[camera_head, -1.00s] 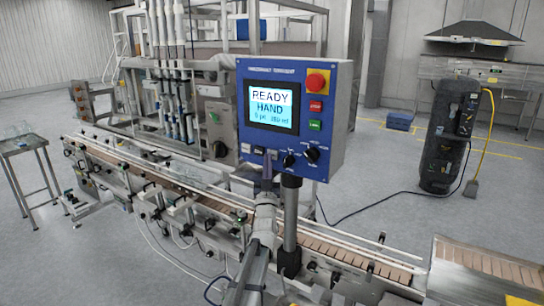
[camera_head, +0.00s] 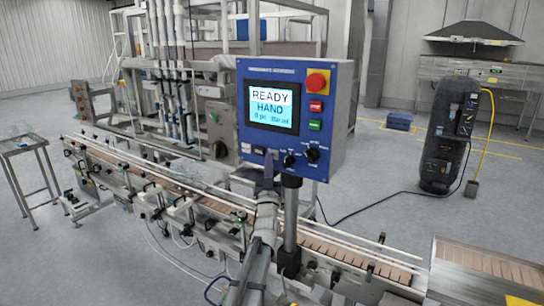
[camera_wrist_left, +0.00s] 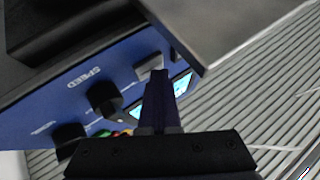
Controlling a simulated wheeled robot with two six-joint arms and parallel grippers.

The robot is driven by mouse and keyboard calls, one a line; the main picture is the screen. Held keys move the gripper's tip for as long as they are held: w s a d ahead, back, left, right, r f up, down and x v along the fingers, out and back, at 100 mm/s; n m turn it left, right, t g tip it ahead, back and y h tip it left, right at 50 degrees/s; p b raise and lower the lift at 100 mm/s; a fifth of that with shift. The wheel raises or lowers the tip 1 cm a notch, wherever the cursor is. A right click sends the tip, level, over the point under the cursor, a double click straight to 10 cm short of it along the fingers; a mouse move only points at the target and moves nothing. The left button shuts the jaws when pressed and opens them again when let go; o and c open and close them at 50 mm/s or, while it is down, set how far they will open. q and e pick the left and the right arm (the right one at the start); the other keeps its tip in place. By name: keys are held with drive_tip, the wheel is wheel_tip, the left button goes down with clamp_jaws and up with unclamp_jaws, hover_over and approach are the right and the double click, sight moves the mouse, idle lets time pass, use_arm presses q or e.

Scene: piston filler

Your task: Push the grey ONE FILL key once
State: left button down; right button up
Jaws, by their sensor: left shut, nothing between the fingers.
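The blue control panel (camera_head: 335,110) stands on a post over the conveyor, its lit screen (camera_head: 272,107) reading READY HAND. Small keys sit in a row under the screen, with a light key (camera_head: 246,148) at the left and another (camera_head: 259,151) near my fingers. Their labels are too small to read in the head view. My left gripper (camera_head: 269,160) is shut and empty, pointing up at the panel's lower edge. In the left wrist view, its fingertips (camera_wrist_left: 158,76) are close to a grey key (camera_wrist_left: 148,65); I cannot tell whether they touch it. My right gripper is out of view.
Two black knobs (camera_head: 289,160) (camera_head: 312,155) are right of the keys; one also shows in the wrist view (camera_wrist_left: 105,97), marked SPEED. A red emergency button (camera_head: 317,82) and a green button (camera_head: 315,125) are above. The conveyor (camera_head: 330,247) runs below.

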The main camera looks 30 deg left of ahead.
use_arm(q)
drive_tip(key=shift+s, duration=0.8)
drive_tip(key=shift+s+a, duration=0.1)
drive_tip(key=s, duration=0.4)
drive_tip(key=shift+s+a, duration=0.15)
drive_tip(key=shift+s, duration=0.2)
idle(0.5)
